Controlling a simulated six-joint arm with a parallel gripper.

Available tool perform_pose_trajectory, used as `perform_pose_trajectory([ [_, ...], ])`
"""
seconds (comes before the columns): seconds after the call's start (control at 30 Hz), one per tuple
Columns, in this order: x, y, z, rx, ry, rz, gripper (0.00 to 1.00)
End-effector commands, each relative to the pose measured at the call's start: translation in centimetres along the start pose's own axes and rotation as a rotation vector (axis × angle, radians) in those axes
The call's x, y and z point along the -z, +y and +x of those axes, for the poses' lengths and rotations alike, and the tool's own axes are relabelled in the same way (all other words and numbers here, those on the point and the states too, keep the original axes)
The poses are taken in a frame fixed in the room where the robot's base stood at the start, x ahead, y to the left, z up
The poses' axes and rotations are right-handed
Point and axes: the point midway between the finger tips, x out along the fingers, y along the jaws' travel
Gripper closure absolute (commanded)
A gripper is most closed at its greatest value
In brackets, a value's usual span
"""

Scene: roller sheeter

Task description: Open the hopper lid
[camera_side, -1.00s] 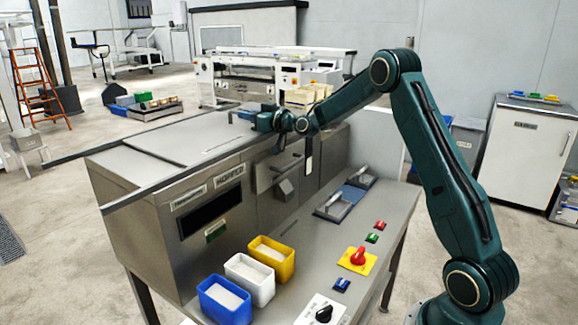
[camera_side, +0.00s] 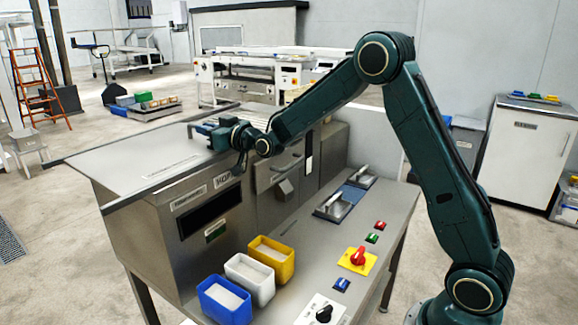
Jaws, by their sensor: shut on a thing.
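The hopper lid (camera_side: 135,168) is a flat grey metal panel on top of the machine at the left. It lies level, displaced to the left along its side rails, and its left part reaches out past the hopper body (camera_side: 150,225). My gripper (camera_side: 204,130) is at the right part of the lid, low over the panel, and is shut on the lid handle. The handle is mostly hidden by the jaws. My dark green arm reaches in from the right, and my wrist hides part of the machine top behind it.
Blue (camera_side: 224,300), white (camera_side: 249,279) and yellow (camera_side: 270,258) bins stand on the front shelf. A red knob on a yellow plate (camera_side: 358,260), several small switches and two handled plates (camera_side: 341,204) are to their right. Free space lies left of the machine.

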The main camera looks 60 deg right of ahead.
Motion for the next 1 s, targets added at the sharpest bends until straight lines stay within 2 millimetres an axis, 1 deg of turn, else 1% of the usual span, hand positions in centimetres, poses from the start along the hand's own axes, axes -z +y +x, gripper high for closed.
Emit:
perform_pose_trajectory([
  [0.23, 0.0, -0.1, 0.0, 0.002, 0.000, 0.001, 1.00],
  [0.27, 0.0, -0.1, 0.0, 0.001, 0.000, 0.001, 0.81],
  [0.33, 0.1, 0.0, 0.0, 0.001, 0.000, 0.001, 0.68],
  [0.37, 0.0, 0.0, 0.0, 0.001, 0.000, 0.001, 0.66],
  [0.77, 0.0, 0.0, -0.2, 0.000, 0.000, 0.000, 0.66],
  [1.0, 0.0, 0.0, -1.4, 0.000, 0.000, 0.000, 0.66],
])
